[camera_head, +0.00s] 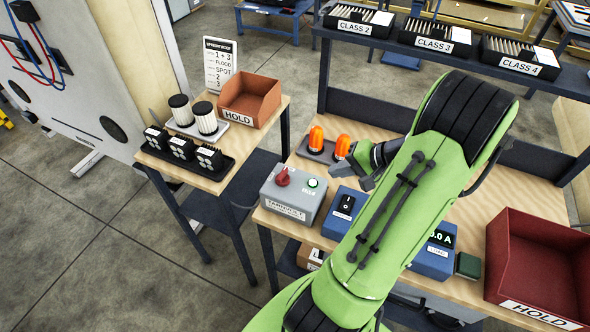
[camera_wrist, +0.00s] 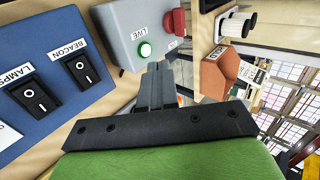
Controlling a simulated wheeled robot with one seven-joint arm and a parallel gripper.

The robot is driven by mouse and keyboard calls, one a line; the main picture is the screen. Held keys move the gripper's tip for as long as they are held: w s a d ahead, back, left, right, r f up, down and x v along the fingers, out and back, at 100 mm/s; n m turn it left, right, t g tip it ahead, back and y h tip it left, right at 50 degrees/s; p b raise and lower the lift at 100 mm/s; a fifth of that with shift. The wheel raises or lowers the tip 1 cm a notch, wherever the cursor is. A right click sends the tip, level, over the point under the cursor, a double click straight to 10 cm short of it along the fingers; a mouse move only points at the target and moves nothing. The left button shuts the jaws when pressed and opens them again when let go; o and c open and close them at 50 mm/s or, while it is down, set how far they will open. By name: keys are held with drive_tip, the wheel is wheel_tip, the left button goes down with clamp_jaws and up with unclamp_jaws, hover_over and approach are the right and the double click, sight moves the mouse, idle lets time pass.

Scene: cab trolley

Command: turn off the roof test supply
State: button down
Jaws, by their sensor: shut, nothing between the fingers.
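A grey box (camera_head: 291,197) stands at the left end of the bench with a red rotary knob (camera_head: 283,177) and a green lit lamp (camera_head: 313,183). In the wrist view the grey box (camera_wrist: 120,22) shows the word LIVE by its green lamp (camera_wrist: 145,48), and the red knob (camera_wrist: 175,22) lies beyond the lamp. My gripper (camera_head: 366,183) is shut and empty, to the right of the grey box. In the wrist view its fingertips (camera_wrist: 154,70) appear close below the lamp; I cannot tell whether they touch the box.
A blue box (camera_head: 338,222) with black rocker switches stands beside it; the wrist view shows BEACON (camera_wrist: 83,70) and LAMPS (camera_wrist: 35,97) switches. Two orange beacons (camera_head: 316,139) stand behind. A red HOLD bin (camera_head: 540,262) is at right; a side table (camera_head: 205,183) is at left.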

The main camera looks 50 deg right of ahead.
drive_tip(key=b, duration=0.1)
approach(287, 175)
drive_tip(key=f, duration=0.3)
drive_tip(key=shift+s+d+f, duration=0.1)
drive_tip(key=shift+s+f, duration=0.1)
drive_tip(key=shift+s, duration=0.1)
drive_tip(key=w, duration=0.1)
drive_tip(key=w+a, duration=0.1)
drive_tip(key=w, duration=0.1)
drive_tip(key=shift+w+a+f, duration=0.15)
drive_tip(key=shift+w+f, duration=0.2)
drive_tip(key=shift+w, duration=0.05)
drive_tip(key=shift+w+a, duration=0.15)
drive_tip(key=shift+w, duration=0.3)
